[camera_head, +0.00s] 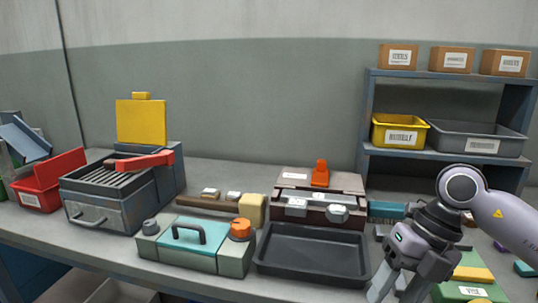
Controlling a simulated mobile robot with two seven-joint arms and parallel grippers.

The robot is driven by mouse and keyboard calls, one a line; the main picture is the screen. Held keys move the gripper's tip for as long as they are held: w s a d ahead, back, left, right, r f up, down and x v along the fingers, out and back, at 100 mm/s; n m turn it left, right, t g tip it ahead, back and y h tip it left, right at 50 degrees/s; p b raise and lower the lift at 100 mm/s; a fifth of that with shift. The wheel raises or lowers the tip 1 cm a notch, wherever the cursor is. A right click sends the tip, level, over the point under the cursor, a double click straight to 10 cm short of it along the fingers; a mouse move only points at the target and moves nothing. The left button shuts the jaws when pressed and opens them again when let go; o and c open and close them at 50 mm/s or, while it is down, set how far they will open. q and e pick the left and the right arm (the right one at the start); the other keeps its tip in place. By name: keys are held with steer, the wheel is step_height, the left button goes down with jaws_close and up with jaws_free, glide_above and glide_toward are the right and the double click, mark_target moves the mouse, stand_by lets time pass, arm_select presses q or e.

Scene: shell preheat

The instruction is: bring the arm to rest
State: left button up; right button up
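My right arm (505,215) comes in from the right edge, grey-white with a dark wrist, and bends down at its joint. My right gripper (398,291) points down at the bottom right, over the front of the bench. Its fingers look spread apart, and I see nothing held between them. It is just right of the black tray (313,277) and left of a green box with a yellow top (475,273), partly hiding things behind it. My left gripper is not in view.
A grey grill-like unit (100,205) with a red handle (140,161) stands left, beside a red bin (38,200). A teal-topped case (195,250) and a toolbox (320,190) are mid-bench. A shelf (440,77) with bins and boxes stands back right.

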steer(key=s+a+r+m+g+y+p, duration=0.1)
steer(key=s+a+r+y+p, duration=0.15)
steer(key=a+y, duration=0.5)
steer(key=s+a+r+m+y+p, duration=0.1)
steer(key=s+a+r+y, duration=0.15)
steer(key=a+y, duration=0.55)
steer(key=w+d+f+m+t+h+p, duration=0.2)
steer(key=d+f+m+t+h, duration=0.25)
steer(key=m+t, duration=0.65)
steer(key=w+d+f+m+t+h+p, duration=0.2)
steer(key=w+d+f+m+t+h, duration=0.3)
steer(key=m+t, duration=0.6)
steer(key=s+d+f+m+g+h+p, duration=0.1)
steer(key=s+d+f+m+g+h, duration=0.2)
steer(key=s+f, duration=0.5)
steer(key=s+d+f+m+g+h+p, duration=0.1)
steer(key=s+d+f+m+g+h, duration=0.2)
steer(key=s+f+m+g+h, duration=0.2)
step_height(320, 180, down, 3)
steer(key=s+m+g, duration=0.1)
steer(key=s, duration=0.2)
